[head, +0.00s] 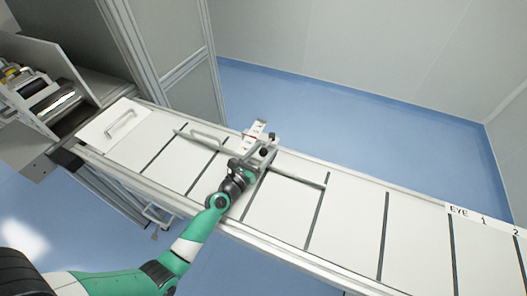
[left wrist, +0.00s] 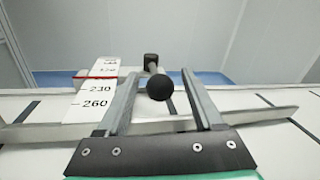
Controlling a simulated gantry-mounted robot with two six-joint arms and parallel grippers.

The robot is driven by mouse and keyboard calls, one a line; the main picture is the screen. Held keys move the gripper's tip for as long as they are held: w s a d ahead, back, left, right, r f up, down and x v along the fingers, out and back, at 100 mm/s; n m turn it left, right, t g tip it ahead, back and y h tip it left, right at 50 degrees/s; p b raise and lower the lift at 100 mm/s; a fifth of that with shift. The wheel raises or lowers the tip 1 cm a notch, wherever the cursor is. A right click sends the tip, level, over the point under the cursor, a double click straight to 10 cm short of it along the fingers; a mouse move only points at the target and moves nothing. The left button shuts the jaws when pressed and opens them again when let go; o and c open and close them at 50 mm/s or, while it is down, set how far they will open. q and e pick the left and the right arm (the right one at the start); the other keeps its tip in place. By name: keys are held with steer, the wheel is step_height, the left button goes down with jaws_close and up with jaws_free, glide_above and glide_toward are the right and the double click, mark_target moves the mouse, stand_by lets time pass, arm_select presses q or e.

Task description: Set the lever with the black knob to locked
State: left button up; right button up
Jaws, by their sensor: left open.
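The lever's round black knob (left wrist: 160,87) shows in the left wrist view between the two fingers of my left gripper (left wrist: 160,77), with gaps on both sides. My left gripper is open. In the head view, my left gripper (head: 255,162) is at the clamp on the table's rail, close to the black knob (head: 264,152). The lever's arm is mostly hidden, and I cannot tell its setting. A second dark, cylinder-like knob (left wrist: 151,61) stands behind the ball knob. My right gripper is in neither view.
A white scale with numbers (left wrist: 97,97) lies left of the knob, and a metal bar (left wrist: 254,116) crosses the table. The long white table (head: 350,222) has dark cross slots. A handled plate (head: 115,125) and rollers (head: 52,100) are at the left.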

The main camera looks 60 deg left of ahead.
arm_select(q)
jaws_close()
stand_by(1.3)
